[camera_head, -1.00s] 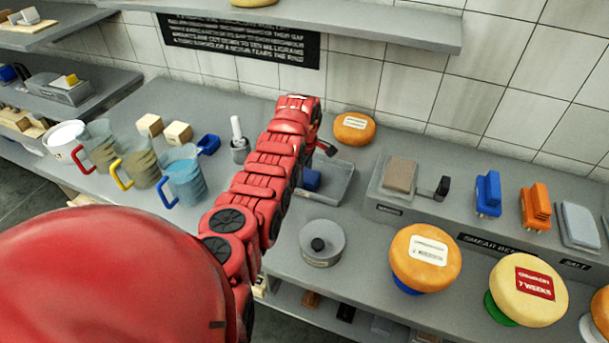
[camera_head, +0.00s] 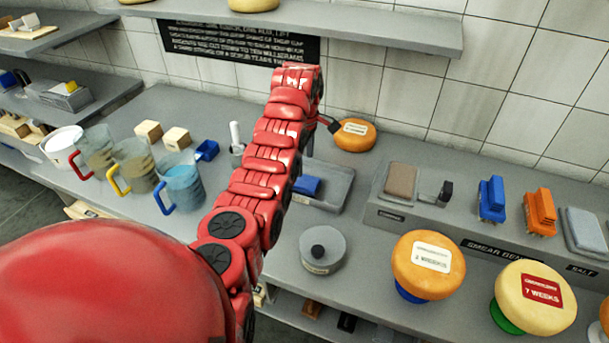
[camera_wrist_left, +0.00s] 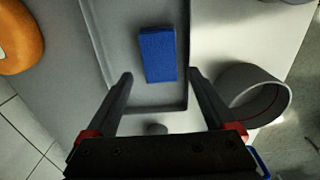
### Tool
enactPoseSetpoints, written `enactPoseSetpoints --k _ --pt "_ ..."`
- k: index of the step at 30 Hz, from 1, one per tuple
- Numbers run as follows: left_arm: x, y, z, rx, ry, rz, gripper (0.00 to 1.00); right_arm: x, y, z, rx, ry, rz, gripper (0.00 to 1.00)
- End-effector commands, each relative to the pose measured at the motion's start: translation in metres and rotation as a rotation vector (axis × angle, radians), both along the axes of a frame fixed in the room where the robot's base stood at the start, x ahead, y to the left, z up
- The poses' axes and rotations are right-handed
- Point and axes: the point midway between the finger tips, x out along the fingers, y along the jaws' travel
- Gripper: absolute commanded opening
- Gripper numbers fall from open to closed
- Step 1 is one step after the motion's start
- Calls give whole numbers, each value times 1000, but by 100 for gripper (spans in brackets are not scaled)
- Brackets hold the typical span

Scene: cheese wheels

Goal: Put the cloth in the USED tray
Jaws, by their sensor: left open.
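A small blue rectangular piece (camera_head: 306,186), which looks like the folded cloth, lies flat in a shallow grey tray (camera_head: 338,195). No USED label is readable on this tray. In the left wrist view the blue cloth (camera_wrist_left: 158,54) lies inside the tray (camera_wrist_left: 112,25), apart from its rims. My left gripper (camera_wrist_left: 160,74) is open above the tray, with its fingertips spread to either side of the cloth's near end. The fingers hold nothing. In the head view my red left arm hides most of this gripper. My right gripper is not in view.
An orange cheese wheel (camera_head: 354,135) stands just behind the tray. A small grey cup (camera_wrist_left: 257,97) is beside the tray. Jugs (camera_head: 182,182) stand left; brushes (camera_head: 491,200) and cheeses (camera_head: 428,266) stand right.

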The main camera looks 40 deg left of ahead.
Motion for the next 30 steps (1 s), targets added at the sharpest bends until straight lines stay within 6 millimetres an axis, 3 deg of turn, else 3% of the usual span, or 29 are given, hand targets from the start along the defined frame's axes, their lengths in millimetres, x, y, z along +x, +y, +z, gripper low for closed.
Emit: enactPoseSetpoints --k 1,6,23,26,30 --pt "0 1 12 -1 -1 1 89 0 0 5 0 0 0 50" --pt "0 -1 25 -2 1 -1 89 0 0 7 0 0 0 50" --pt "0 -1 27 -1 1 0 89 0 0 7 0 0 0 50" --pt "0 -1 34 -1 1 0 89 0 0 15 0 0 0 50" --pt "0 -1 61 -1 0 0 89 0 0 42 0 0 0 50"
